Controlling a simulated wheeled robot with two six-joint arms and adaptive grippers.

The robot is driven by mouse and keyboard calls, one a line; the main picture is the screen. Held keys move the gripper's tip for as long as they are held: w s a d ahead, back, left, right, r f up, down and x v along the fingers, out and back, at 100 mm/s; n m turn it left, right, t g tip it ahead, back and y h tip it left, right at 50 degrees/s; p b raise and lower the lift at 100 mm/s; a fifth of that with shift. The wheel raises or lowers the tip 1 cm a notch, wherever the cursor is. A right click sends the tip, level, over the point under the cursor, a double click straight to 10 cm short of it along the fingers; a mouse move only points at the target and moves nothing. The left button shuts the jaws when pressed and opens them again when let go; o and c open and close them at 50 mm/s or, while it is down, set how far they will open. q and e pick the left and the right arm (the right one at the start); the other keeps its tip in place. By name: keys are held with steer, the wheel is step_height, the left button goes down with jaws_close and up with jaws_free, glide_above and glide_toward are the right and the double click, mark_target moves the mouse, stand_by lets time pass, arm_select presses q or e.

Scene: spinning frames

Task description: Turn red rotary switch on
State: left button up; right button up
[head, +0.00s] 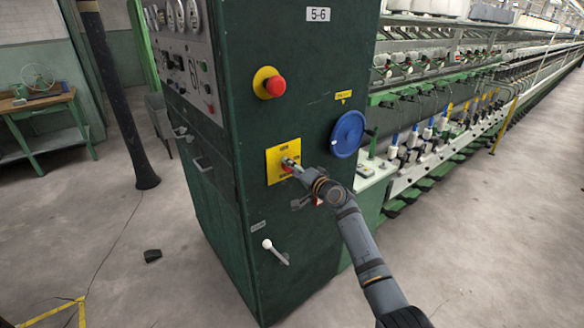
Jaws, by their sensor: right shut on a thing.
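The red rotary switch (287,168) sits on a yellow plate (275,166) on the front of the green cabinet (290,110). Only a little red shows, because my right gripper covers most of the switch. My right gripper (292,166) reaches in from the lower right and is shut on the switch. The switch's exact angle is hidden. My left gripper is not in the head view.
A red push button (275,86) on a yellow base is above the switch. A blue handwheel (348,134) is close to its right, and a white-knobbed lever (274,251) is below. The spinning frame (440,130) extends right. Open floor lies left.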

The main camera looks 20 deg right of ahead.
steer(key=shift+m+p, duration=0.4)
steer(key=shift+m, duration=1.5)
steer(key=o, duration=1.1)
steer(key=shift+o, duration=0.2)
steer(key=v, duration=1.2)
steer(key=shift+d, duration=0.15)
